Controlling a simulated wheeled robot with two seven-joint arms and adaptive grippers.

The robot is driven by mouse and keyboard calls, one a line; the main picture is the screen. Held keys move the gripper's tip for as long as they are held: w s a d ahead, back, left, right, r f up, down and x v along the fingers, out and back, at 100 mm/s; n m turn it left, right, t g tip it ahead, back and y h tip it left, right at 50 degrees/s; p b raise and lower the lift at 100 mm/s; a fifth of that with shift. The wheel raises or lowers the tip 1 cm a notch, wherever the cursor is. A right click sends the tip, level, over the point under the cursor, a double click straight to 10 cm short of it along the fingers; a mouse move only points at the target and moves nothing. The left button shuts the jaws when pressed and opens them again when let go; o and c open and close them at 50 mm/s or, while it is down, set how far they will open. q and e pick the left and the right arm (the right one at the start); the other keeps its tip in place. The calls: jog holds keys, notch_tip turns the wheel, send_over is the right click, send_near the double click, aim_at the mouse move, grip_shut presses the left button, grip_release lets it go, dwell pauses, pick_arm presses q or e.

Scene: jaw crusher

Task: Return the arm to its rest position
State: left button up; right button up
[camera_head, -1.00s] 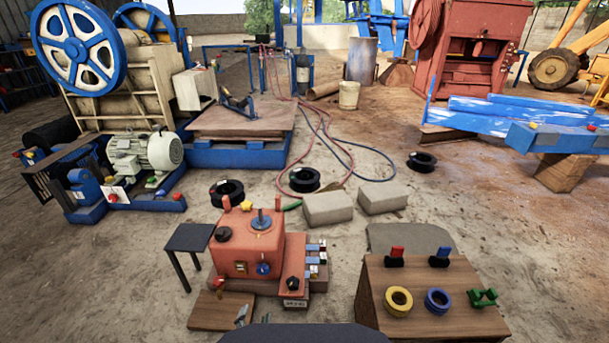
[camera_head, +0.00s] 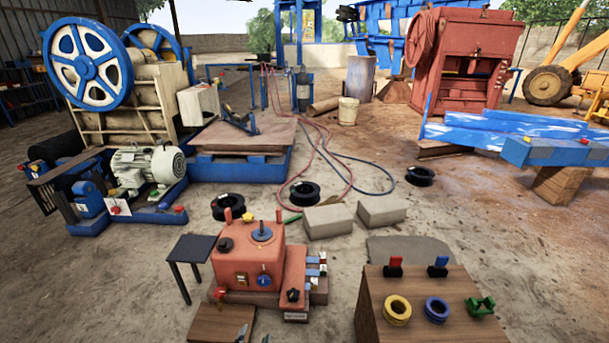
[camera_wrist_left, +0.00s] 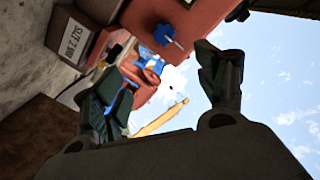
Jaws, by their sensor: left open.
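My left gripper (camera_wrist_left: 160,92) is open and empty in the left wrist view, its two dark fingers spread apart. In the head view only small grey tips of it (camera_head: 252,336) show at the bottom edge, in front of the red control box (camera_head: 247,263). The rest of the left arm is out of frame. The control box also shows in the left wrist view (camera_wrist_left: 195,20), beyond the fingers, with a blue knob (camera_wrist_left: 166,35) between them. My right gripper is in neither view.
A wooden stand (camera_head: 420,300) with coloured rings is to the right of the box. Grey blocks (camera_head: 328,221) lie behind. The jaw crusher (camera_head: 130,90) stands back left.

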pick_arm(q)
jog(key=shift+w+d+r, duration=0.1)
jog(key=shift+d, duration=0.1)
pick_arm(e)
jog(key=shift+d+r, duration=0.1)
pick_arm(q)
jog(key=s+a+r+n+g, duration=0.2)
jog(key=s+r+g, duration=0.5)
jog(key=s+r, duration=0.4)
jog(key=s+a+r+n+g, duration=0.3)
jog(key=s+r+g, duration=0.4)
jog(key=s+r, duration=0.3)
jog(key=shift+s+r+n+y+p, duration=0.3)
jog(key=shift+s+r+y+p, duration=0.1)
jog(key=shift+r, duration=0.25)
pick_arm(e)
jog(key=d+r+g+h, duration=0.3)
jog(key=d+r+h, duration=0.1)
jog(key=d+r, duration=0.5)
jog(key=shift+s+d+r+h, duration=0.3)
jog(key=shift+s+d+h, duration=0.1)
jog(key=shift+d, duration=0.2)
pick_arm(q)
jog(key=shift+w+f+p, duration=0.4)
jog(key=shift+p, duration=0.9)
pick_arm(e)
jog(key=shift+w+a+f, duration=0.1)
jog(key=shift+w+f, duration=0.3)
